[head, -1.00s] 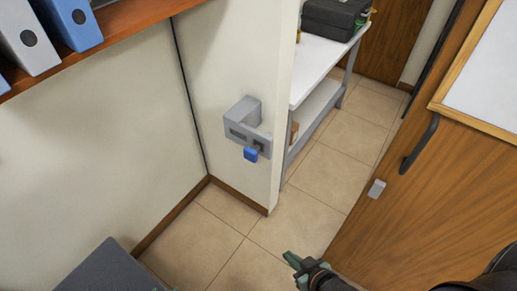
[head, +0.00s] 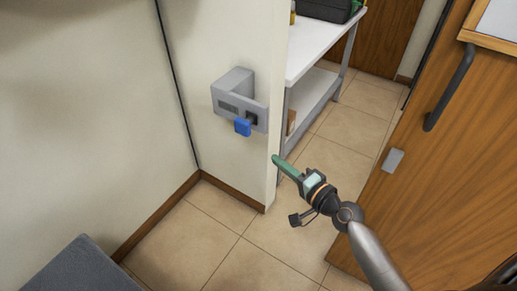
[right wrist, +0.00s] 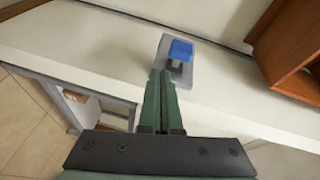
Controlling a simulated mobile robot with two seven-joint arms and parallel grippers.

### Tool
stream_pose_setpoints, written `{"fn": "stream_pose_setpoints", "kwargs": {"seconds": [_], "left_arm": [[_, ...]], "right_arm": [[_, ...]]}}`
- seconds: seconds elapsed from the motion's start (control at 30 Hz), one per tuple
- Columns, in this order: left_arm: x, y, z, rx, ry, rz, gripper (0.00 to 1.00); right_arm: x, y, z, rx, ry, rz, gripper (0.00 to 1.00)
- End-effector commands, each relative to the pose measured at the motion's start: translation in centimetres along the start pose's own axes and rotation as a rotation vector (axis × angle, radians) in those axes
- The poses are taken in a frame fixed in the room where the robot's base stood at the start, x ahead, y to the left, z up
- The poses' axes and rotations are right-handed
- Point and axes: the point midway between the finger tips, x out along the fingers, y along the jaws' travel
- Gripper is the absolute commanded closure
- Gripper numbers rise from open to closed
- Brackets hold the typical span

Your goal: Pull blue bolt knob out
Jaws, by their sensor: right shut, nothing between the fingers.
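The blue bolt knob (head: 243,127) sticks out below the grey bolt housing (head: 233,92) on the end of the cream wall. In the right wrist view the blue knob (right wrist: 181,49) sits on the grey housing (right wrist: 165,49), just beyond my fingertips. My right gripper (head: 276,159) has green fingers and is shut and empty. It is to the right of and below the knob in the head view, apart from it. In the right wrist view its fingers (right wrist: 160,72) lie together and point toward the knob. My left gripper is not in view.
An open wooden door (head: 440,170) with a dark handle (head: 434,112) and a small grey plate (head: 393,160) stands at the right. A white table (head: 312,58) with a black case is behind the wall. Tiled floor (head: 225,240) below is clear.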

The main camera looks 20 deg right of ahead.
Motion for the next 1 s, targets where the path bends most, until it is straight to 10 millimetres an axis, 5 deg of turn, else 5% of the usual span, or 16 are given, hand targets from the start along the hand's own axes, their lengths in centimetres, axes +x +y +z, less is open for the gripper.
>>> {"fn": "stream_pose_setpoints", "kwargs": {"seconds": [0.2, 0.67, 1.0], "left_arm": [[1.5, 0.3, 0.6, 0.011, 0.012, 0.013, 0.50], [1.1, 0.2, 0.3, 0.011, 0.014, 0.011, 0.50], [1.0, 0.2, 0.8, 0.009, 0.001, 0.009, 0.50]], "right_arm": [[1.3, -1.3, -2.0, 0.176, 0.018, -0.108, 1.00], [1.8, -1.8, -2.2, 0.190, 0.018, -0.115, 1.00], [6.9, -2.4, -2.3, 0.188, 0.017, -0.116, 1.00]]}}
